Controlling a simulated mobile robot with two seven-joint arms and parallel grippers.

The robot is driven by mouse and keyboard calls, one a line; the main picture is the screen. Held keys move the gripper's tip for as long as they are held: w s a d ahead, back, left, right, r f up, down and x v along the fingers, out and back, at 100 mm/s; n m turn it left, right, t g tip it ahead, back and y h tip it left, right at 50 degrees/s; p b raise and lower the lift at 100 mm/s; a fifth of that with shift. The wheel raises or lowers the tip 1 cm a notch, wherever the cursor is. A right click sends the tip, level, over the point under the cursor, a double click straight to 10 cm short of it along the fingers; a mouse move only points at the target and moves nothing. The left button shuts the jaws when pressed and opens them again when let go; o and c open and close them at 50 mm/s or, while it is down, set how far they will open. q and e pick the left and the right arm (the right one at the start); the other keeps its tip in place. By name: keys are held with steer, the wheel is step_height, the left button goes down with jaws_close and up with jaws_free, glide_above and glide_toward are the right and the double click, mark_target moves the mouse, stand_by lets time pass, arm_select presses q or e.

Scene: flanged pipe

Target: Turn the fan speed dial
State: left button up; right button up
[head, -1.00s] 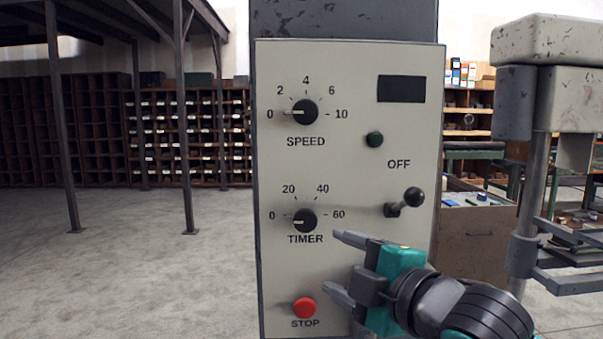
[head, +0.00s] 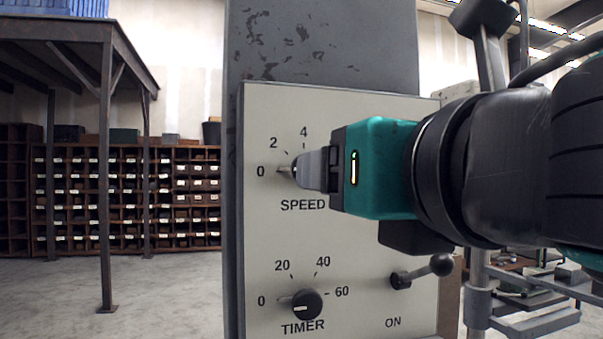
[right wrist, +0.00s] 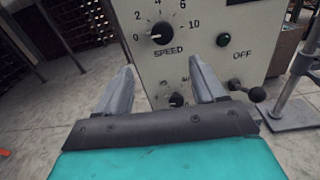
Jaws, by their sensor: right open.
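The black speed dial (right wrist: 162,33) sits on the panel under the numbers 0 to 10, and its white mark points toward 0. In the head view, only the left edge of the speed dial (head: 286,170) shows; my right gripper hides the rest. My right gripper (head: 307,170) comes in from the right and overlaps the dial in that view. In the right wrist view, its two grey fingers (right wrist: 161,66) are apart and empty, and the dial shows beyond and between the tips with a gap before the panel. My left gripper is not in view.
The timer dial (head: 307,304) is below the speed dial. A lever with a black knob (head: 441,264) sticks out at the lower right of the panel, below my gripper. Open floor (head: 165,295) lies left.

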steer(key=x, duration=1.2)
steer(key=shift+w+d+r+p, duration=0.15)
steer(key=shift+w+r+p, duration=0.2)
steer(key=shift+p, duration=0.1)
steer(key=c, duration=1)
